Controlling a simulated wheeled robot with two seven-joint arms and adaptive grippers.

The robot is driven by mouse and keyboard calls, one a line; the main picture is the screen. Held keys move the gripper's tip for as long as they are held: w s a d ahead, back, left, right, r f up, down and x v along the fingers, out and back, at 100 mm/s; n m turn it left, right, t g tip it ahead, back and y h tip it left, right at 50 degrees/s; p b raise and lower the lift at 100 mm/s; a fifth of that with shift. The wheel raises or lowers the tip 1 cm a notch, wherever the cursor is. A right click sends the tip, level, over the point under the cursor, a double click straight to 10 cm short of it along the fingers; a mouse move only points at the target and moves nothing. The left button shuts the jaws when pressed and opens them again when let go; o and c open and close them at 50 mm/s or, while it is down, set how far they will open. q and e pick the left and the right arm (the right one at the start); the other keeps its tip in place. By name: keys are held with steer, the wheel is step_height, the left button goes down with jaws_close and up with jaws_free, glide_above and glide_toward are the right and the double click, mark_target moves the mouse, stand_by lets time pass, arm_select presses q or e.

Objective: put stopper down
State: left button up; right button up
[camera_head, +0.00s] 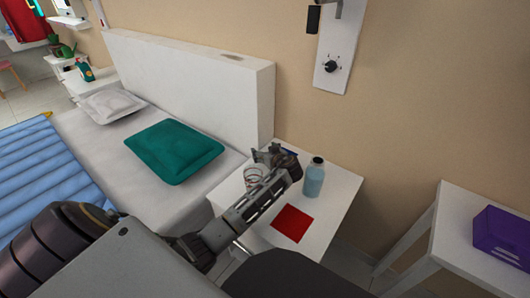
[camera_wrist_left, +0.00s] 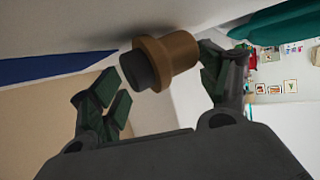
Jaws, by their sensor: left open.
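The stopper (camera_wrist_left: 175,52), a tan-brown piece with a dark end, shows in the left wrist view between the fingertips. It is close to a white surface, with a dark shadow beside it; I cannot tell whether it rests fully on it. My left gripper (camera_wrist_left: 162,88) is open around the stopper, with a clear gap at the left finger. In the head view my left gripper (camera_head: 270,157) is over the back part of the white bedside table (camera_head: 336,197), and the stopper is hidden there. My right gripper is not in view.
A light-blue bottle (camera_head: 314,178) stands just right of my left gripper. A red square (camera_head: 292,223) lies at the table's front. A pale ringed object (camera_head: 253,177) is beside the gripper's left side. A bed with a green pillow (camera_head: 174,151) is left; a purple box (camera_head: 502,236) is right.

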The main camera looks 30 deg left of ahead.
arm_select(q)
steer(key=shift+s+d+r, duration=0.15)
steer(key=shift+d, duration=0.15)
steer(key=p+v, duration=0.1)
steer(key=v, duration=0.2)
steer(key=shift+s+d+p, duration=0.4)
steer(key=shift+s+d, duration=0.25)
steer(key=shift+d, duration=0.1)
steer(key=shift+v, duration=1)
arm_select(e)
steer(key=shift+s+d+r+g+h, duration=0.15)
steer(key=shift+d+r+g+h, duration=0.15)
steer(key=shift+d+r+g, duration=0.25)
arm_select(q)
steer(key=shift+r, duration=0.1)
